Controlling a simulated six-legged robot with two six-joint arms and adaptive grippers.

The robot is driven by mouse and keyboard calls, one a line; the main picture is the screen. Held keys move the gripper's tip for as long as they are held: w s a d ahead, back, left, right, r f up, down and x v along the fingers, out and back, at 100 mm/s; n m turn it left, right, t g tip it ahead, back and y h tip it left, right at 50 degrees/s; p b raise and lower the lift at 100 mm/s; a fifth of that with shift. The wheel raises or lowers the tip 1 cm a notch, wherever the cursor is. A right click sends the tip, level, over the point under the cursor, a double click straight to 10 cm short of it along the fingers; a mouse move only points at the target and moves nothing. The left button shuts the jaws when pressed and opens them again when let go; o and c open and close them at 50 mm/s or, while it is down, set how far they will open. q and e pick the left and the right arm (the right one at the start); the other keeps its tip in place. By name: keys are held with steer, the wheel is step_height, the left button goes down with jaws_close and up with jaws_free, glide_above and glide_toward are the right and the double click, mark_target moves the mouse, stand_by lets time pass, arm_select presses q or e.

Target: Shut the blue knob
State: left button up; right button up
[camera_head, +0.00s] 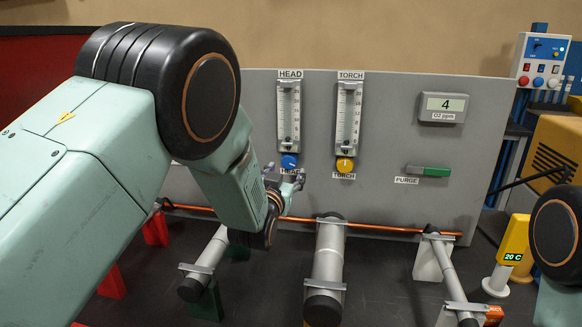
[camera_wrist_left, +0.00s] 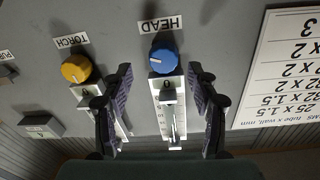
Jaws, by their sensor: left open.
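The blue knob (camera_head: 289,161) sits under the HEAD flow gauge (camera_head: 288,110) on the grey panel. In the left wrist view the blue knob (camera_wrist_left: 164,58) shows upside down, between and just beyond my fingertips. My left gripper (camera_head: 288,182) is just below the knob in the head view. In the left wrist view the left gripper (camera_wrist_left: 160,70) is open, with one finger on each side of the HEAD gauge and nothing between them. I cannot tell whether a fingertip touches the knob. My right gripper is out of view.
The yellow TORCH knob (camera_head: 345,164) is close to the right of the blue one. A PURGE lever (camera_head: 428,171) and an O2 display (camera_head: 443,108) are farther right. A copper tube (camera_head: 390,229) and several grey cylinders, one central (camera_head: 328,262), lie below. A tube-size chart (camera_wrist_left: 285,70) is beside the HEAD gauge.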

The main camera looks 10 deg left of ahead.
mark_target(288, 164)
arm_select(q)
steer(key=shift+w+a+f, duration=0.1)
steer(key=shift+w+a, duration=0.05)
steer(key=shift+w, duration=0.5)
steer(key=shift+w+a+f, duration=0.1)
steer(key=shift+w, duration=0.5)
steer(key=shift+w+a+r, duration=0.1)
steer(key=shift+w+a, duration=0.05)
steer(key=shift+w, duration=0.05)
steer(key=shift+r, duration=0.25)
steer(key=shift+w+d, duration=0.35)
steer(key=shift+d, duration=0.05)
steer(key=shift+w+a+f, duration=0.15)
steer(key=shift+w+f, duration=0.05)
steer(key=shift+f, duration=0.1)
steer(key=shift+c, duration=0.3)
steer(key=shift+s+a, duration=0.1)
steer(key=shift+a, duration=0.05)
steer(key=shift+c, duration=0.7)
steer(key=shift+s+r, duration=0.25)
steer(key=c, duration=0.3)
steer(key=shift+d, duration=0.25)
steer(key=c, duration=0.3)
steer(key=shift+a, duration=0.15)
steer(key=c, duration=0.4)
steer(key=shift+o, duration=0.2)
steer(key=shift+n, duration=0.3)
